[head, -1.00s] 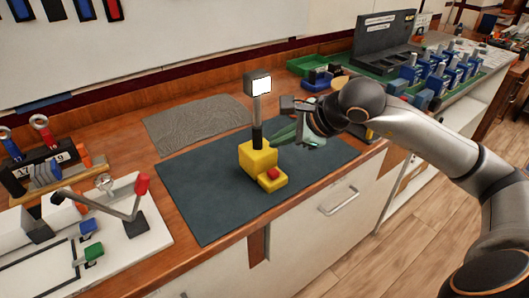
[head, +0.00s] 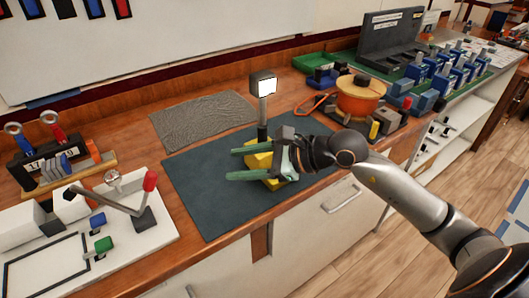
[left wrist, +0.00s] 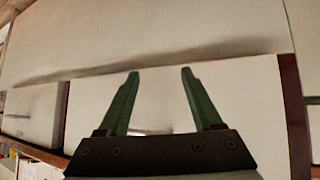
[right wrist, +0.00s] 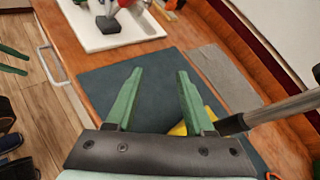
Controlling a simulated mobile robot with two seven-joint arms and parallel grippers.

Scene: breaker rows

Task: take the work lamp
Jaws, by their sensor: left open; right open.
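The work lamp (head: 264,86) stands upright on the dark mat, with a lit square head on a grey post and a yellow base. My right gripper (head: 232,163) is open, with its green fingers across the yellow base in the head view and hiding much of it. In the right wrist view the lamp's post (right wrist: 283,110) lies to the right of both fingers (right wrist: 160,72), and a bit of yellow base shows behind the right finger. Contact cannot be told. My left gripper (left wrist: 160,71) is open and empty, facing pale panels, and out of the head view.
The dark mat (head: 205,205) is otherwise clear, with a grey textured sheet (head: 203,117) behind it. A white board with a red-tipped lever (head: 150,182) stands at left. An orange reel (head: 360,94) and a green tray of blue breakers stand at right.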

